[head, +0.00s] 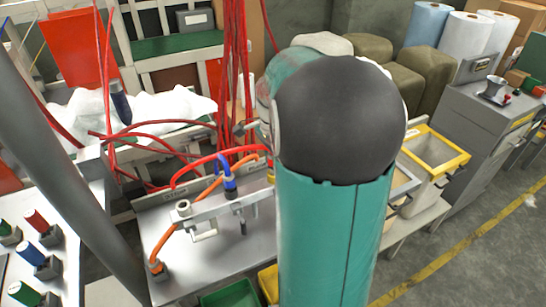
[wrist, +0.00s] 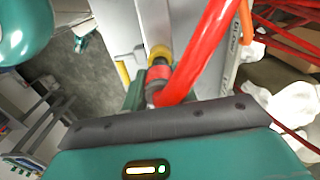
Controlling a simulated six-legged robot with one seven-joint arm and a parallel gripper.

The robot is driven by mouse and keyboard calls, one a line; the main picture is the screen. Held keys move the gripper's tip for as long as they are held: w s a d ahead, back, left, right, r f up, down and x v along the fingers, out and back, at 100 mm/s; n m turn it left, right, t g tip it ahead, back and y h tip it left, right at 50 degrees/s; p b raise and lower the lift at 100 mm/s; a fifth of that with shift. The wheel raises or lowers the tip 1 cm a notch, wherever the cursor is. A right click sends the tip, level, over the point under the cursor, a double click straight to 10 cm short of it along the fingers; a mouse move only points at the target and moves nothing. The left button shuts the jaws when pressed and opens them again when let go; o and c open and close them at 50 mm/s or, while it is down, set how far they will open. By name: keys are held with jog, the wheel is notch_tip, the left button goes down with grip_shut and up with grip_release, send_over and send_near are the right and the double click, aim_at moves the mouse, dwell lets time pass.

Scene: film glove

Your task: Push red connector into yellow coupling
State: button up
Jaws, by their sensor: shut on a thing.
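In the wrist view, the red connector (wrist: 159,73) is at the end of a thick red hose (wrist: 207,45), at the upper middle. The yellow coupling (wrist: 160,52) shows just beyond it, roughly in line. The two look touching or very close; I cannot tell how deep the connector sits. My gripper (wrist: 153,93) is shut on the red connector, its grip partly hidden by the hose and the dark bar of my gripper's body. In the head view, my teal arm hides my gripper and the yellow coupling.
In the head view, a metal bench (head: 215,250) carries a bracket with a blue connector (head: 229,184) and an orange hose (head: 185,212). Red cables hang behind it. A yellow-rimmed bin (head: 432,160) stands right of my arm. A green bin (head: 230,294) is at the bench front.

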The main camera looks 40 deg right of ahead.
jog(key=shift+f, duration=0.85)
jog(key=o, duration=1)
notch_tip(320, 180, up, 14)
jog(key=shift+f, duration=0.15)
